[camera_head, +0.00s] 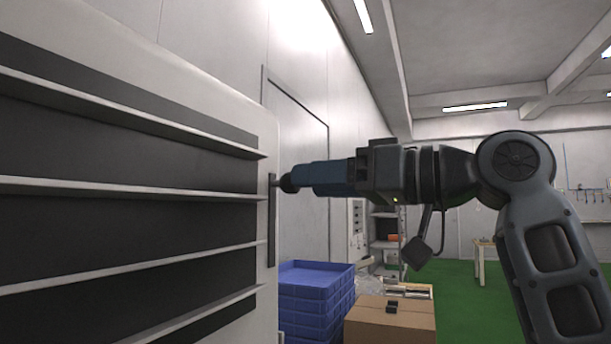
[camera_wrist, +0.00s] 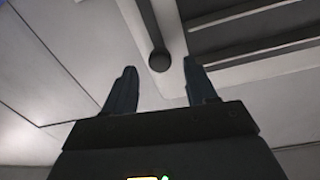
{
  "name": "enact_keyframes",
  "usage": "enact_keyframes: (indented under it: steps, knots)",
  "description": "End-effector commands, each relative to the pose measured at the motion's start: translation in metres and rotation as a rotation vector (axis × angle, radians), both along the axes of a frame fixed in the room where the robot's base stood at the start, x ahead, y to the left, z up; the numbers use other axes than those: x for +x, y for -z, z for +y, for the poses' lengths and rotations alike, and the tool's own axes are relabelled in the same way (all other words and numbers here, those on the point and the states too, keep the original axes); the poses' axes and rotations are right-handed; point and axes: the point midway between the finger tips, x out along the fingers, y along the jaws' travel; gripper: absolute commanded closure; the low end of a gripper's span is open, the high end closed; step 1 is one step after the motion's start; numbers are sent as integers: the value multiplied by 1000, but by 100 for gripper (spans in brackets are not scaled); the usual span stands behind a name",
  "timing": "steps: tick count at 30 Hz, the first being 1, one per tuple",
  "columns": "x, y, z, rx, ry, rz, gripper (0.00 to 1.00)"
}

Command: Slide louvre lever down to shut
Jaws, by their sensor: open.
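The louvre panel (camera_head: 225,200) fills the left of the head view, with pale slats standing out over dark gaps. A dark upright slot plate (camera_head: 272,235) is on its right edge. The dark round lever knob (camera_head: 288,184) sticks out near the plate's top end. In the wrist view the knob (camera_wrist: 159,61) shows at the end of the dark strip (camera_wrist: 148,20). My gripper (camera_head: 308,178) is level with the knob, its fingertips close to it. In the wrist view my gripper (camera_wrist: 158,78) is open, with the knob between and just beyond the fingertips. Contact cannot be told.
Stacked blue crates (camera_head: 315,295) stand below, right of the panel. A cardboard box (camera_head: 390,322) with a small dark item on top is beside them. Shelves (camera_head: 385,240) and a table (camera_head: 484,258) are farther back. Green floor (camera_head: 460,295) is open at right.

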Motion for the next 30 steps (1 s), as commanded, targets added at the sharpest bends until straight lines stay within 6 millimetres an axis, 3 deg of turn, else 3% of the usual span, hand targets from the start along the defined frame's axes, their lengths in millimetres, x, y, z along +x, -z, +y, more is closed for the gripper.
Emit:
enact_keyframes:
  steps: [6, 17, 30]
  knots:
    - [10, 0, 22, -1, 0, 0, 44]
    - [12, 1, 27, 0, 1, 0, 44]
    - [12, 0, 27, 0, 1, 0, 86]
